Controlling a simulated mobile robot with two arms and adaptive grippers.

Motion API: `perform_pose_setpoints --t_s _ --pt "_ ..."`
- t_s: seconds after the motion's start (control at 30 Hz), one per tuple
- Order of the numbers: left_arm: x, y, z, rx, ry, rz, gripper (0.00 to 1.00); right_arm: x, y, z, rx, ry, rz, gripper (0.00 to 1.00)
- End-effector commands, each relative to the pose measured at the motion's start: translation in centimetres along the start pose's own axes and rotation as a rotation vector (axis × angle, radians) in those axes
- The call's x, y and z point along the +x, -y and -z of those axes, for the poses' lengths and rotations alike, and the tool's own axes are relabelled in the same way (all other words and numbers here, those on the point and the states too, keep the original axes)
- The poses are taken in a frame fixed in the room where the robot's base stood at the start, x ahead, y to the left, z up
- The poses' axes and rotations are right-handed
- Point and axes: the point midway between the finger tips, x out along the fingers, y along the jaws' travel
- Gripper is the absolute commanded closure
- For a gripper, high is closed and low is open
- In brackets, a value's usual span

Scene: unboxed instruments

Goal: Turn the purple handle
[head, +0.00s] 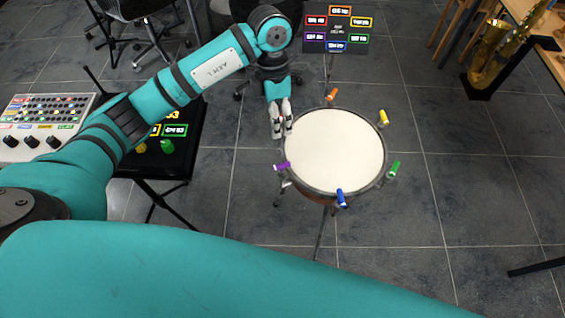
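The purple handle (282,166) sticks out from the left rim of a round drum (334,150) with a white head. My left gripper (282,135) points down at the drum's upper left rim, a short way above the purple handle in the picture. It is apart from the handle. Its two pale fingers look close together, but the view is too small to tell whether they are open or shut. My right gripper is not in view.
Orange (332,94), yellow (383,117), green (394,168) and blue (341,198) handles also ring the drum. A stand with a labelled black panel (337,45) is behind. A mixer (45,124) and black table are left; a saxophone (490,62) is right.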

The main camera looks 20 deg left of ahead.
Motion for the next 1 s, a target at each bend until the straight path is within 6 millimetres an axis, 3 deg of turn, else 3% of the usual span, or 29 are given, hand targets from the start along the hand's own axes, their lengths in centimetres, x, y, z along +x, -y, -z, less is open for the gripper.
perform_pose_setpoints --t_s 0.6,0.8,1.0 --pt "12.8 0.3 -0.1 0.001 0.001 0.007 0.61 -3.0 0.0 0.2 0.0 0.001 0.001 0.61" --pt "15.2 0.2 -0.1 0.002 0.003 0.004 0.61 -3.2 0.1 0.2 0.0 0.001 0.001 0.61" --pt "15.9 0.2 -0.1 0.002 0.004 0.003 0.61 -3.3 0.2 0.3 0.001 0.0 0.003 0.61"
